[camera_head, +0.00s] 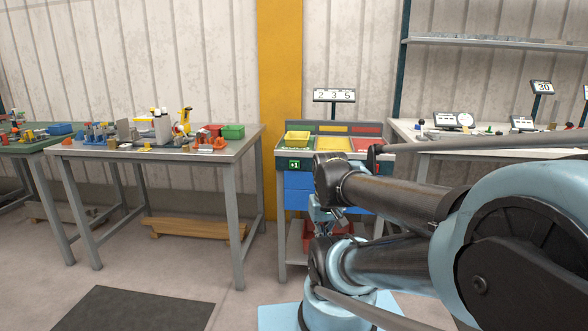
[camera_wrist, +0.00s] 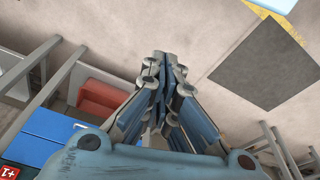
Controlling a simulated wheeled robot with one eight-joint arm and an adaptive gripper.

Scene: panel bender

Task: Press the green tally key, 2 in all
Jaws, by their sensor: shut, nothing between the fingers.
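The green tally key (camera_head: 294,163), marked +1, is on the front left of the sorting bench (camera_head: 282,220) in the head view. I cannot make it out in the wrist view. A display (camera_head: 334,95) above the bench reads 2 3 5. My gripper (camera_head: 328,212) is partly hidden by my own arm, in front of the bench and lower than the key, to its right and apart from it. In the wrist view my gripper (camera_wrist: 167,65) points down towards the floor, with its fingers together and empty.
A red +1 key (camera_wrist: 10,172) shows at the wrist view's lower left corner. Blue drawers (camera_head: 298,190) are under the green key. Coloured trays (camera_head: 333,144) lie on the bench. A cluttered table (camera_head: 165,152) stands left, with clear floor in front.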

